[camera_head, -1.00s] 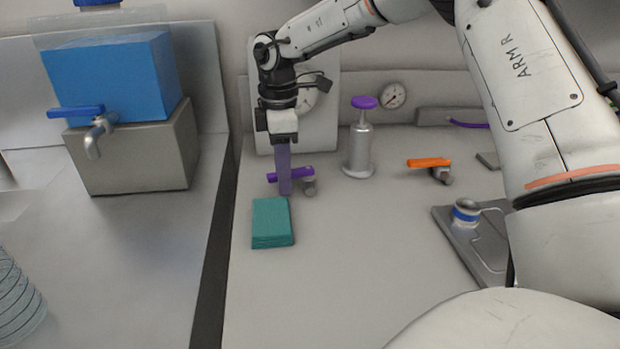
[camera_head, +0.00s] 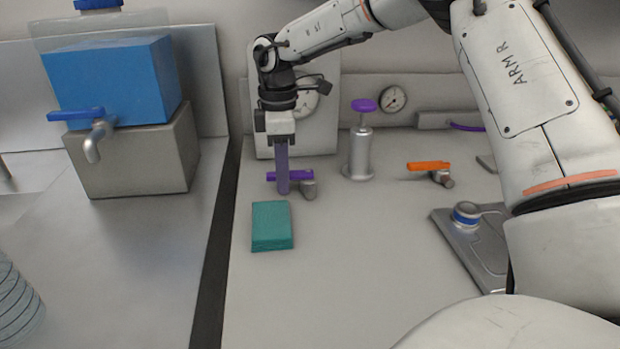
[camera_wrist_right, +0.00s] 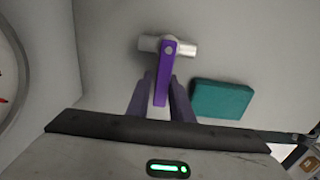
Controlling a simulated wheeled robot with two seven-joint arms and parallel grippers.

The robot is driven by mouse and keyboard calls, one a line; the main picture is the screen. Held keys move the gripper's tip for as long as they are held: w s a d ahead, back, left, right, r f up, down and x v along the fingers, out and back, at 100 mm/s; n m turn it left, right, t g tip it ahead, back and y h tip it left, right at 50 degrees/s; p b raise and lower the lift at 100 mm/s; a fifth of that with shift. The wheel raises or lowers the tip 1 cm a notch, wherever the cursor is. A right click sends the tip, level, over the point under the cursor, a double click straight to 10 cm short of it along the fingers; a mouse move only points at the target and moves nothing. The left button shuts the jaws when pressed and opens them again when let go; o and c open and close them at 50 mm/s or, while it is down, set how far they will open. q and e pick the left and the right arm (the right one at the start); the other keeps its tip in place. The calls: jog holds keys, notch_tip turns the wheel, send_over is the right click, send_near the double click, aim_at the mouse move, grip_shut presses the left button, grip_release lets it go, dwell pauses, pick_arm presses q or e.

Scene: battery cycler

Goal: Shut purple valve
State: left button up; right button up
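The purple valve (camera_head: 300,175) has a flat purple lever on a small silver body. In the right wrist view its purple lever (camera_wrist_right: 164,70) lies across the short silver pipe. My right gripper (camera_head: 282,190) points down at the lever and hides part of it in the head view. In the right wrist view the two fingers of the right gripper (camera_wrist_right: 161,85) stand on either side of the lever, apart, with a narrow gap on the left; contact on the right is unclear. My left gripper is not in view.
A teal block (camera_head: 271,226) lies just in front of the valve. A silver cylinder with a purple knob (camera_head: 363,105) stands to its right, then an orange-lever valve (camera_head: 428,165). A blue tank (camera_head: 110,82) with a tap sits left. The front counter is mostly clear.

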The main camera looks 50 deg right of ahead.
jog(key=shift+o, duration=1.2)
jog(key=r+p, duration=0.2)
jog(key=r, duration=0.2)
jog(key=r+p, duration=0.3)
jog(key=r, duration=0.1)
jog(key=shift+w+d, duration=0.15)
jog(key=shift+w, duration=0.05)
jog(key=shift+r, duration=0.1)
